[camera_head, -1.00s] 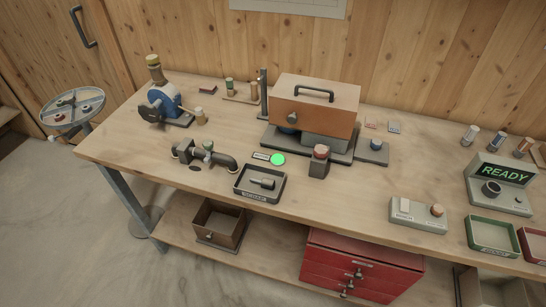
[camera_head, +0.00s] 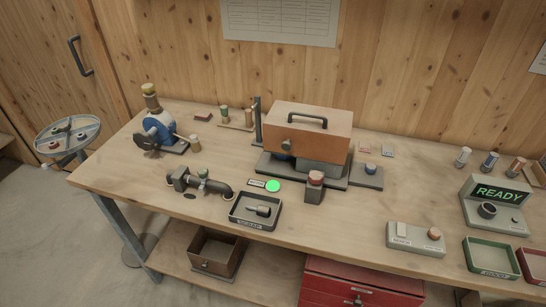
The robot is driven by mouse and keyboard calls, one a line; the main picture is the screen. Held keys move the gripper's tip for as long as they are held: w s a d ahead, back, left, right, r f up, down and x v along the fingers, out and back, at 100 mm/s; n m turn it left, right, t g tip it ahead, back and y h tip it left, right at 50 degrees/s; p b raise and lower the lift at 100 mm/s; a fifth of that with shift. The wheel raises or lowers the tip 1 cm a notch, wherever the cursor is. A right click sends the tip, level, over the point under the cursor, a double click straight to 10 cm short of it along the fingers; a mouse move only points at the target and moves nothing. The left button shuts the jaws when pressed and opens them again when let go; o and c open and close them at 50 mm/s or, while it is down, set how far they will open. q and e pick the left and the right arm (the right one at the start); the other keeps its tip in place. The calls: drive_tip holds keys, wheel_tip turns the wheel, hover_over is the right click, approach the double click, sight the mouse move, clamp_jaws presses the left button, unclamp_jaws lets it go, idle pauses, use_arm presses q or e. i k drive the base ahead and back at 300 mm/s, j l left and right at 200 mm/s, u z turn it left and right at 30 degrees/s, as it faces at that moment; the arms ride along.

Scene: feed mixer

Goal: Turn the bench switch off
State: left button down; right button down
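A low grey control box (camera_head: 415,240) sits near the front edge of the bench, right of centre. It carries a pale rocker-like switch (camera_head: 402,229) on its left and a round brownish knob (camera_head: 434,233) on its right. A small label on its front looks like it may read "BENCH", but it is too small to be sure. I cannot tell the switch's position. A round green light (camera_head: 273,186) glows at mid-bench beside a small label. A grey unit at right has a display (camera_head: 499,193) reading "READY" in green. Neither of my grippers is in view.
The wooden bench (camera_head: 345,224) holds an orange-brown lidded box (camera_head: 310,132), a blue cranked machine (camera_head: 160,130), dark pipework (camera_head: 205,184), a black tray (camera_head: 240,222) and a green tray (camera_head: 489,262). A red drawer unit (camera_head: 345,270) stands below. The bench around the control box is clear.

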sight(401, 226)
drive_tip(key=z, duration=1.25)
